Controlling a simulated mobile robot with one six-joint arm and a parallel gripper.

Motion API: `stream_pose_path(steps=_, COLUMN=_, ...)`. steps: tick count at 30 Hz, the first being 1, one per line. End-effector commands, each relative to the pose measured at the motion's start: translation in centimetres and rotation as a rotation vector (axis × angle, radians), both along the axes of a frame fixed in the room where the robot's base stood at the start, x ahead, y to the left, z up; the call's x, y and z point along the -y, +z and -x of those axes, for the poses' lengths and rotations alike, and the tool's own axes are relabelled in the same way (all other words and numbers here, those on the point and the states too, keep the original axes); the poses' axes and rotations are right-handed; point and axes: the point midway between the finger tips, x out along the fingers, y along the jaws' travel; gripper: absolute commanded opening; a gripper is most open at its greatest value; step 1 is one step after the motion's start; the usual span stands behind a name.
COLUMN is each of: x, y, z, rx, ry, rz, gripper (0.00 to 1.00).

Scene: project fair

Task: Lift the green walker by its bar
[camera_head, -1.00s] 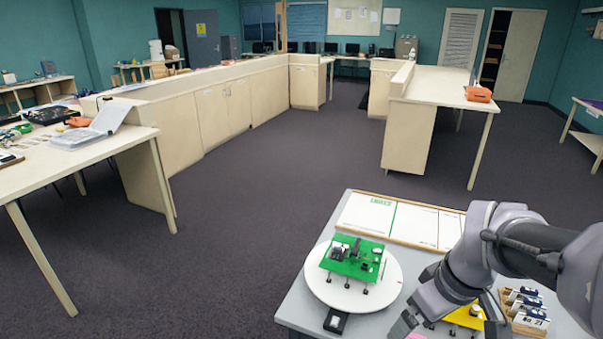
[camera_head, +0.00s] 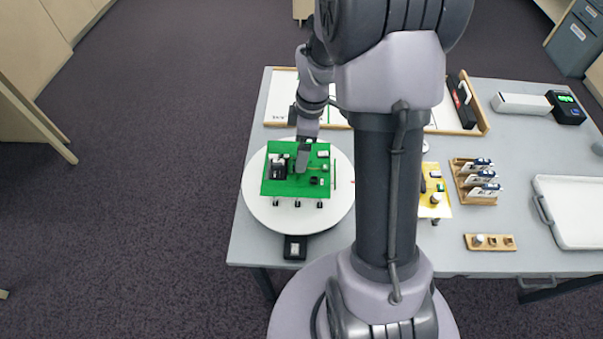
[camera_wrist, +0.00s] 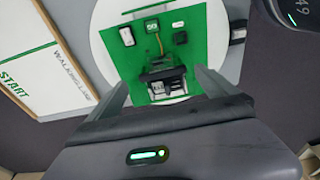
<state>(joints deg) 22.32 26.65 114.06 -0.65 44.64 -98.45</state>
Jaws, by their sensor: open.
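The green walker (camera_head: 278,189) is a flat green board with dark and white parts on top and small dark feet at its front edge. It stands on a round white turntable (camera_head: 258,212). It also shows in the wrist view (camera_wrist: 198,50), where a dark bar-like part (camera_wrist: 160,74) crosses its top. My gripper (camera_head: 303,158) is over the walker's back half. In the wrist view my open gripper (camera_wrist: 163,84) has one finger on each side of the dark parts. Nothing is visibly held. I cannot tell how far the fingertips are above the board.
A yellow walker (camera_head: 437,206) is partly behind my arm. A framed white lane board (camera_head: 283,90) lies along the back. Card racks (camera_head: 476,198), a small wooden block (camera_head: 490,242) and a white tray (camera_head: 575,205) are to the right. A black box (camera_head: 295,247) sits at the turntable's front.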

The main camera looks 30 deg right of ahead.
Motion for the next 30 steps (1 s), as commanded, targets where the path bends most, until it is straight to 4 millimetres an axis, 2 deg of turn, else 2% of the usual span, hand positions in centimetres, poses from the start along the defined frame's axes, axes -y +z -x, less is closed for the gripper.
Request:
stream_pose_path(steps=5, x=-0.2, y=-1.8, z=0.1, rx=-0.001, ry=0.0, rz=0.0, gripper=0.96)
stream_pose_path(steps=9, x=-0.6, y=-4.7, z=0.3, rx=-0.001, ry=0.0, rz=-0.001, gripper=0.96)
stream_pose_path(steps=12, x=-0.7, y=-6.1, z=0.1, rx=0.0, ry=0.001, rz=0.001, gripper=0.96)
stream_pose_path(steps=18, x=-0.7, y=-5.8, z=0.1, rx=0.001, ry=0.0, rz=0.001, gripper=0.94)
stream_pose_path(steps=28, x=-0.7, y=-5.8, z=0.1, rx=0.001, ry=0.0, rz=0.001, gripper=0.3)
stream_pose_path(steps=30, x=-0.7, y=-5.8, z=0.1, rx=0.001, ry=0.0, rz=0.001, gripper=0.28)
